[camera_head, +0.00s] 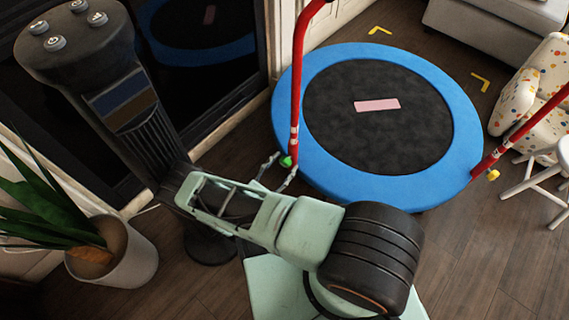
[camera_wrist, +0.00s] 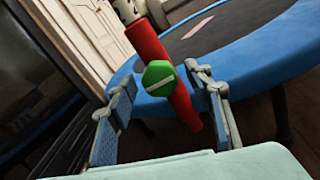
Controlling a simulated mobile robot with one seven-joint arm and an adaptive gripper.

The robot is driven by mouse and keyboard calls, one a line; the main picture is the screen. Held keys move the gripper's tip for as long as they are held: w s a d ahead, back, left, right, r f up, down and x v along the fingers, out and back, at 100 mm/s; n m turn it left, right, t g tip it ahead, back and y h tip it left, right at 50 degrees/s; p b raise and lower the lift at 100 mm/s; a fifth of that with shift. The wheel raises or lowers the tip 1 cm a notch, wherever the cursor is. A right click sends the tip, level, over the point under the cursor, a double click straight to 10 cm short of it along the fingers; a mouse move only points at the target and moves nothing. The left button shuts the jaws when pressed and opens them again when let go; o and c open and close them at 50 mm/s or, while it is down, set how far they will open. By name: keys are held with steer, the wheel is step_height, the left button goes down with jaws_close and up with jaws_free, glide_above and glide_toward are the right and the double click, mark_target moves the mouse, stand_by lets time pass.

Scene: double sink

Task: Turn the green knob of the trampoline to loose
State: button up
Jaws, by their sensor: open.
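The green knob (camera_head: 286,161) sits low on the trampoline's left red handle post (camera_head: 298,80). In the wrist view the knob (camera_wrist: 158,79) is a green many-sided cap with a pale bar across its face. The blue-rimmed trampoline (camera_head: 300,170) stands behind it. My gripper (camera_head: 281,167) is open, its fingers on either side of the knob in the picture. In the wrist view my gripper (camera_wrist: 161,82) has gaps between both fingertips and the knob. I cannot tell whether the fingertips reach the knob's depth.
A dark tower fan (camera_head: 130,110) stands left of my arm, close to it. A potted plant (camera_head: 115,255) is at the lower left. A yellow knob (camera_head: 493,174) is on the right red post (camera_head: 520,130). A white stool (camera_head: 545,175) stands at the right.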

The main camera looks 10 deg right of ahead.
steer(key=shift+w+d, duration=0.4)
steer(key=shift+d, duration=0.05)
steer(key=c, duration=1.2)
